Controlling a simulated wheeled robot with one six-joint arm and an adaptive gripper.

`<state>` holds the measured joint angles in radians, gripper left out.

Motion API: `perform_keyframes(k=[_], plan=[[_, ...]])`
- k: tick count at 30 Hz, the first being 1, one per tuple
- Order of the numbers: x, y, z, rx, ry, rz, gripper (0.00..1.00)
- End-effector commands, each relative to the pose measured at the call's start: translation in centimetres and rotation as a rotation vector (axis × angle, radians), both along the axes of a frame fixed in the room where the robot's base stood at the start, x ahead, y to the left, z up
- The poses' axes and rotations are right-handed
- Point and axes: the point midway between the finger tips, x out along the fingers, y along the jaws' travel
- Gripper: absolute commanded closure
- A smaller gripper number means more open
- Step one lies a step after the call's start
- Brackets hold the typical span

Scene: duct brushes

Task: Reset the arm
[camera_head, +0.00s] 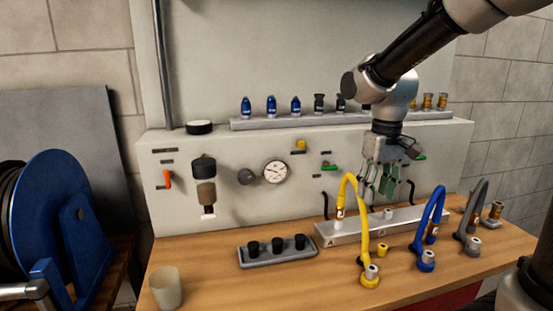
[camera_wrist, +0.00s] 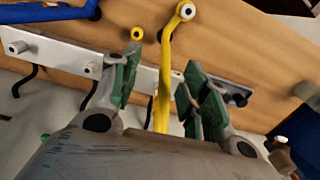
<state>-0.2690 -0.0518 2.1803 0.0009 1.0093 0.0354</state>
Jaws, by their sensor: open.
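My gripper (camera_head: 379,190) hangs pointing down above the grey manifold strip (camera_head: 348,233) at the back of the wooden bench. It is open, and nothing is held between its green-padded fingers. In the wrist view my gripper (camera_wrist: 160,95) has its fingers spread, with the yellow hose (camera_wrist: 163,60) showing between them. In the head view the yellow hose (camera_head: 363,205) arches just left of and in front of the fingers. I cannot tell whether they touch it. My arm comes in from the upper right.
Blue hose (camera_head: 432,225) and grey hose (camera_head: 474,205) stand to the right. A tray (camera_head: 258,260) with black caps and a beaker (camera_head: 166,288) are at front left. The panel behind carries a gauge (camera_head: 275,171) and a shelf (camera_head: 290,121) of fittings. A blue reel (camera_head: 45,215) stands left.

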Motion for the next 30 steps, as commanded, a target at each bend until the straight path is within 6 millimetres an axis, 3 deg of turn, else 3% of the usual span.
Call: perform_keyframes(k=[1,6,12,19,30], plan=[[-2.1,-1.4,0.8,0.008,-0.028,-0.015,0.55],[-9.2,-5.5,2.1,0.027,-0.129,-0.08,0.55],[-14.9,-8.4,2.9,0.041,-0.264,-0.169,0.55],[-16.5,-9.6,4.7,0.045,-0.369,-0.227,0.55],[-16.5,-9.8,4.7,0.044,-0.37,-0.235,0.55]])
